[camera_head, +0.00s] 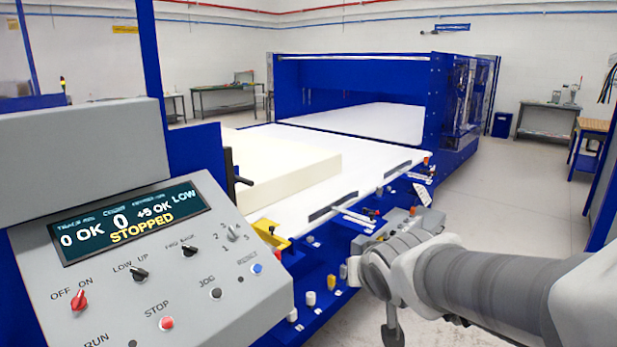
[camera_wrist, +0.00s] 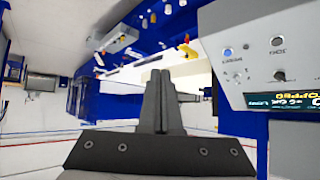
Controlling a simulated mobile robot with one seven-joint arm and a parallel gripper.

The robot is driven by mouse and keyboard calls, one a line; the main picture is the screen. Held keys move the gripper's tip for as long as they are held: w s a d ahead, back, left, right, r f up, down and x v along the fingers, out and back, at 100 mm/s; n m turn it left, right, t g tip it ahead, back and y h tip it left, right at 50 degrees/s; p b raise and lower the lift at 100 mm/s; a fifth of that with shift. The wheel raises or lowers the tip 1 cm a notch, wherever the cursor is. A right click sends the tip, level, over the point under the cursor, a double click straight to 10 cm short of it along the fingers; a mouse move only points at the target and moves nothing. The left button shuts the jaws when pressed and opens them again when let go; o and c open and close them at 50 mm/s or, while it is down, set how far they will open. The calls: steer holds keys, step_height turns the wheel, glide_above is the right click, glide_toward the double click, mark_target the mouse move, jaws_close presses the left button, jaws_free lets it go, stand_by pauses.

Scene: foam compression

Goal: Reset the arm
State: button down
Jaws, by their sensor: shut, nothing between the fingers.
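My arm (camera_head: 490,283) reaches in from the right in the head view, its wrist in front of the blue machine's near edge. My gripper shows in the wrist view (camera_wrist: 160,76), its two dark fingers pressed together and empty. It touches nothing that I can see. In the head view I cannot make out the fingertips clearly. The grey control panel (camera_head: 190,290) stands at the left, its display (camera_head: 130,218) reading STOPPED. The panel also shows upside down at the right of the wrist view (camera_wrist: 285,40).
A cream foam block (camera_head: 290,180) lies on the white bed (camera_head: 375,160) of the blue machine. Knobs, a yellow bracket (camera_head: 270,232) and small fittings line its near edge, close to my wrist. The open floor (camera_head: 530,200) lies to the right. A bench (camera_head: 545,120) stands at the back.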

steer(key=s+d+g, duration=0.2)
steer(key=s, duration=0.7)
steer(key=s+d+g, duration=0.2)
steer(key=s+d, duration=0.1)
steer(key=s, duration=0.6)
steer(key=shift+s+f+h, duration=0.25)
steer(key=shift+f+h, duration=0.05)
steer(key=shift+f, duration=0.1)
